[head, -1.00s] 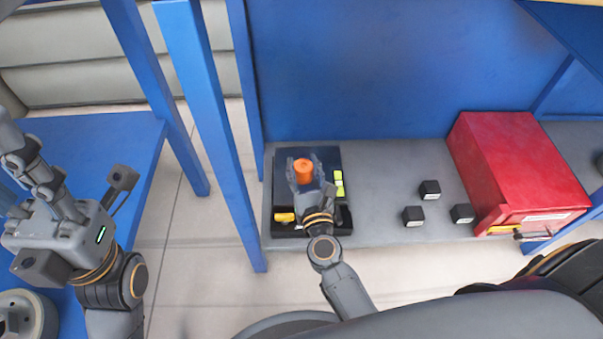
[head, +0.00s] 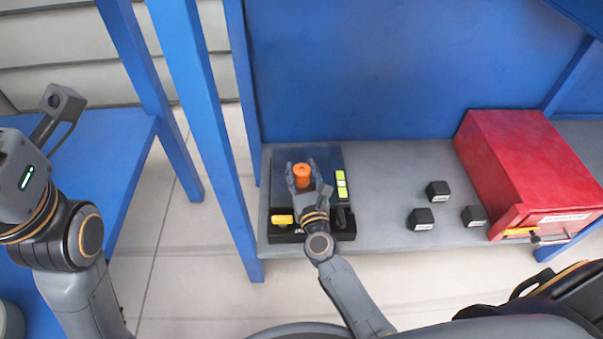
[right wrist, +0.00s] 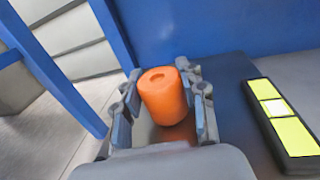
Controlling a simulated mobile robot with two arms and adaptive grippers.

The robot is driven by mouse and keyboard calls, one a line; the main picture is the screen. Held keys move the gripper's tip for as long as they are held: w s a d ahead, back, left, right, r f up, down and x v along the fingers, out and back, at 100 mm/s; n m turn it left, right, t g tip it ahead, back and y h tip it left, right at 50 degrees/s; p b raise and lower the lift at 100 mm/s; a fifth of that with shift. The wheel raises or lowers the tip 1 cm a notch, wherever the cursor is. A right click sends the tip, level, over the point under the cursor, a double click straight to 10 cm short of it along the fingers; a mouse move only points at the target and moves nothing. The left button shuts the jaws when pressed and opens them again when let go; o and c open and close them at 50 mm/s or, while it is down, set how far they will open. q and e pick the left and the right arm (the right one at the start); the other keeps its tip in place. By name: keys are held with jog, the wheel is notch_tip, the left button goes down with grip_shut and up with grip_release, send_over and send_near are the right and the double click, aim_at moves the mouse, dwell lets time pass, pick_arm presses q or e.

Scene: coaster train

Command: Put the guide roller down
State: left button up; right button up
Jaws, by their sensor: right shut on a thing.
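The orange guide roller (head: 303,174) is a short cylinder with a hole in its end. My right gripper (head: 304,178) is shut on it over the dark tray (head: 283,160) on the grey shelf. In the right wrist view the roller (right wrist: 163,95) stands nearly upright, slightly tilted, between the two fingers (right wrist: 165,108). I cannot tell whether its lower end touches the tray. The body of my left gripper (head: 22,180) shows at the left edge, over the blue table; its fingers are out of view.
A black-and-lime bar (head: 341,184) lies just right of the roller; a yellow piece (head: 283,219) lies at the tray's front. Several black cubes (head: 421,218) and a red box (head: 520,160) stand to the right. A blue post (head: 205,135) rises left of the shelf.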

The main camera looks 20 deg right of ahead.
jog(key=shift+f, duration=0.1)
jog(key=o, duration=1.3)
